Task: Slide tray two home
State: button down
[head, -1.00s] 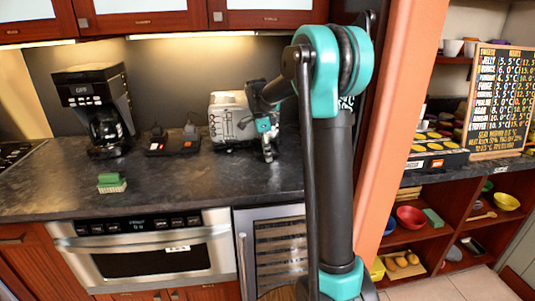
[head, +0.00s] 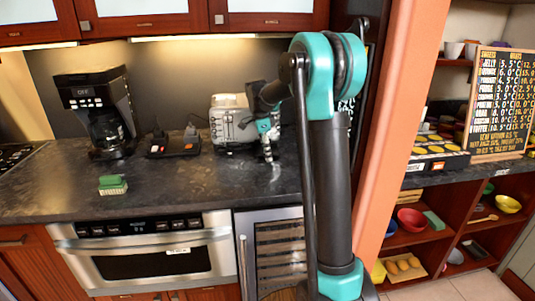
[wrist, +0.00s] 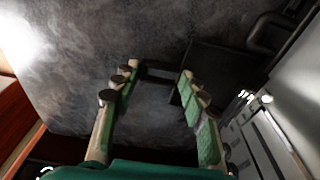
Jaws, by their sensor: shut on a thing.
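The silver toaster (head: 228,122) stands on the dark counter. My gripper (head: 266,154) points down at its front right side and hides part of it. In the wrist view my gripper (wrist: 150,90) has its two green-padded fingers on either side of a short dark bar (wrist: 158,73). The bar seems to join a flat dark tray-like slab (wrist: 225,72) to the right of the fingers. The toaster's metal side with knobs fills the lower right there (wrist: 265,130). No number shows on the slab. How far it stands out from the toaster is unclear.
A black coffee maker (head: 97,112) and a dark low box with lit spots (head: 173,145) stand to the left on the counter. A green sponge on a brush (head: 112,185) lies near the front. The counter (head: 190,185) before the toaster is clear. An orange pillar (head: 400,120) stands at right.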

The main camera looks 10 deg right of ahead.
jog(key=shift+w, duration=1.25)
jog(key=shift+w, duration=0.1)
jog(key=shift+w, duration=0.15)
jog(key=c, duration=0.8)
grip_release()
jog(key=shift+w, duration=0.1)
jog(key=shift+o, duration=0.2)
jog(key=shift+s+d+r, duration=0.15)
jog(key=shift+s+d, duration=0.05)
jog(key=shift+s, duration=0.3)
jog(key=shift+s+d+r, duration=0.1)
jog(key=shift+s+d, duration=0.1)
jog(key=shift+s, duration=0.3)
jog(key=shift+s+r, duration=0.35)
jog(key=shift+s, duration=0.85)
jog(key=shift+s+r, duration=0.3)
jog(key=shift+s, duration=0.85)
jog(key=shift+s+r, duration=0.35)
jog(key=shift+s, duration=0.85)
